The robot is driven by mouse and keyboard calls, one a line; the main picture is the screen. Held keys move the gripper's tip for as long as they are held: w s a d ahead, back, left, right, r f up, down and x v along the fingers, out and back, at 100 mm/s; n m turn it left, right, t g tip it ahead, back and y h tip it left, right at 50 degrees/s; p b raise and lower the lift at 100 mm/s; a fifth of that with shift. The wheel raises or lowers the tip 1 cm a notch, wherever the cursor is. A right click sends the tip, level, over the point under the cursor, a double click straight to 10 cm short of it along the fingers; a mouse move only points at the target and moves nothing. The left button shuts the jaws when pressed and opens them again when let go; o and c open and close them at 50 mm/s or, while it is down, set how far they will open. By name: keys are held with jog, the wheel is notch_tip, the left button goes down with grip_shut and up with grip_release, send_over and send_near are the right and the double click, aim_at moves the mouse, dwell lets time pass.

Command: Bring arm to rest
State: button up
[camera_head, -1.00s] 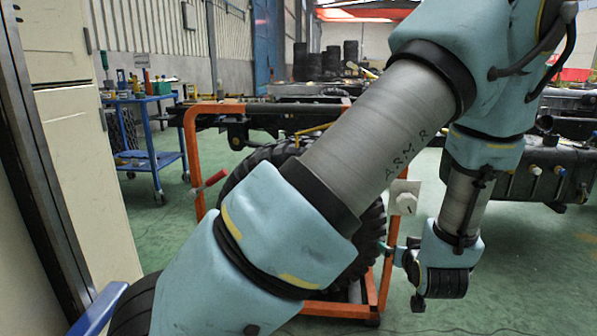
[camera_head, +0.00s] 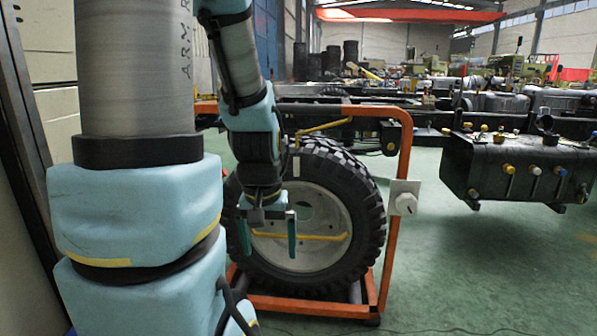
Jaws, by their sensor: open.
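My arm, with pale blue covers and grey tubes, fills the left of the view. Its far part hangs down in front of a large black tyre on a pale wheel (camera_head: 322,225). My gripper (camera_head: 268,240) points downward with two green fingers spread apart and nothing between them. It overlaps the left part of the wheel in the picture; whether it touches the wheel I cannot tell.
An orange frame (camera_head: 398,250) stands around the wheel, with a white box with a knob (camera_head: 405,199) on its right post. A black tank (camera_head: 515,170) on a chassis is at the right. A cream cabinet (camera_head: 45,60) is at the far left. Green floor (camera_head: 470,270) is clear at front right.

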notch_tip(320, 180, up, 31)
jog(key=p, duration=3.1)
jog(key=shift+s+a+r, duration=0.2)
jog(key=shift+s+a, duration=0.1)
jog(key=shift+a, duration=0.15)
